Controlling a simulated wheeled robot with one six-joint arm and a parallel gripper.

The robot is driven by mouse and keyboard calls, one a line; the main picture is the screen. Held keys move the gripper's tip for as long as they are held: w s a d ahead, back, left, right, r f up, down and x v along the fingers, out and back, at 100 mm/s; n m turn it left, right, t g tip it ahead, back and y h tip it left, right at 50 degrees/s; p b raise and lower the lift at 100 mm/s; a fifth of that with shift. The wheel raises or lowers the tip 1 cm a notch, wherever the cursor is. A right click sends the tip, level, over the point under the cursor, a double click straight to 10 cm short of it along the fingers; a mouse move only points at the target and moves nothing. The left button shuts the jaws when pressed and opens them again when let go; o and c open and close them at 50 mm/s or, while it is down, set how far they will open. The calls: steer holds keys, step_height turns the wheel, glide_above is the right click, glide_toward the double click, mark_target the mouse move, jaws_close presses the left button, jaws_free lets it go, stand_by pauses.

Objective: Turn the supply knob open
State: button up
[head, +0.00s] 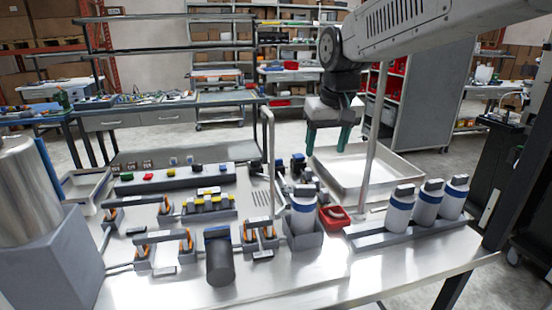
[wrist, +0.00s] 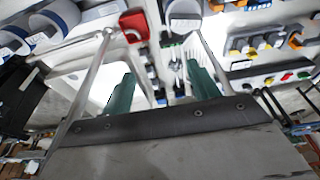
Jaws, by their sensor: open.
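I cannot tell which fitting is the supply knob. Several small fittings with orange upright handles stand on the bench, including a left one (head: 111,215), a front one (head: 141,248) and one near the middle (head: 249,233). Orange parts also show at the right of the wrist view (wrist: 296,38). My gripper (head: 327,150) is open and empty, with teal fingers pointing down. It hangs above the bench's back right, near the white tray (head: 406,179), well apart from the orange handles. In the wrist view my gripper (wrist: 162,75) has nothing between its fingers.
A thin metal post (head: 376,130) stands close right of my gripper, and a bent pipe (head: 270,150) rises to its left. White bottles (head: 428,203) stand in a rack at right, another bottle (head: 303,213) in a grey holder. A red bin (head: 334,218) and dark cylinder (head: 220,262) stand nearby.

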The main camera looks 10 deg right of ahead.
steer(key=w+f, duration=0.2)
steer(key=w, duration=0.9)
steer(key=t, duration=0.2)
glide_toward(277, 160)
steer(key=x, duration=0.8)
steer(key=shift+w+r, duration=0.1)
steer(key=shift+w, duration=0.05)
steer(key=shift+w+f, duration=0.15)
steer(key=shift+f, duration=0.2)
steer(key=c, duration=1)
